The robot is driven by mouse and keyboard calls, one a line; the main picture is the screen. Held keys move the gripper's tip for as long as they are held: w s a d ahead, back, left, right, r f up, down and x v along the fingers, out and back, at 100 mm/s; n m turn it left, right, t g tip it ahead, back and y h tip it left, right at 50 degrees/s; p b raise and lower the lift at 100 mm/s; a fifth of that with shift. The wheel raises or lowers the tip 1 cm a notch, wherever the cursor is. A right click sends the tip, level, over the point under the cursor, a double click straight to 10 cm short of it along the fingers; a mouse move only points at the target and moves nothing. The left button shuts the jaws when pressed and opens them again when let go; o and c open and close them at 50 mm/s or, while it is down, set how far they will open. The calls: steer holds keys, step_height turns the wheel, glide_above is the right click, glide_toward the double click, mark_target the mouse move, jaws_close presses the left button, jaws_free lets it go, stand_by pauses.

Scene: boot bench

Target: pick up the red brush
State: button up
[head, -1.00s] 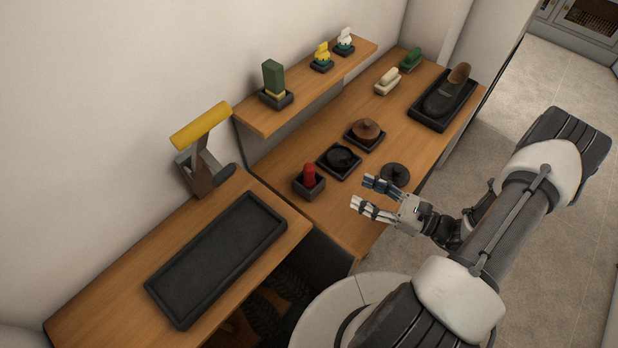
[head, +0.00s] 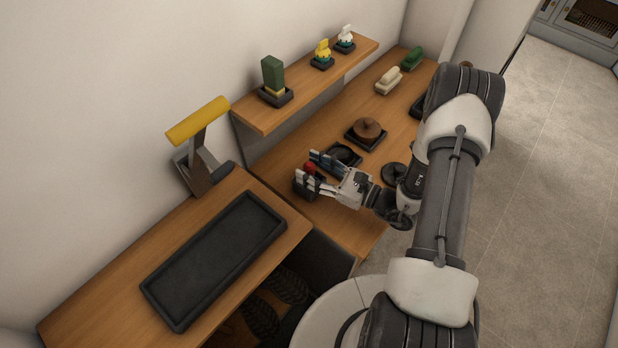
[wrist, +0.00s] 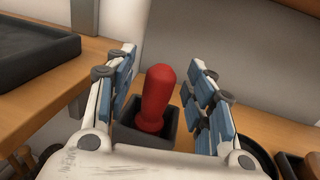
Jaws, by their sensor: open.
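The red brush (wrist: 157,96) stands upright, handle up, in a small dark square holder (wrist: 129,134). In the head view the red brush (head: 309,168) is mostly hidden by my fingers, with its holder (head: 304,188) below. My gripper (head: 312,165) is open, its two fingers on either side of the brush handle. In the wrist view my gripper (wrist: 163,75) shows its blue-padded fingers to the left and right of the handle, with gaps on both sides. The lower end of the brush is hidden in the holder.
A round black tin on a tray (head: 347,154) and a brown-lidded tin (head: 366,130) stand behind the gripper. A large black tray (head: 216,260) lies on the nearer bench. A shelf (head: 300,88) runs along the wall. Bare wood (head: 350,232) shows in front of the holder.

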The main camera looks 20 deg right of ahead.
steer(key=shift+w+a, duration=0.4)
steer(key=shift+c, duration=0.5)
jaws_close()
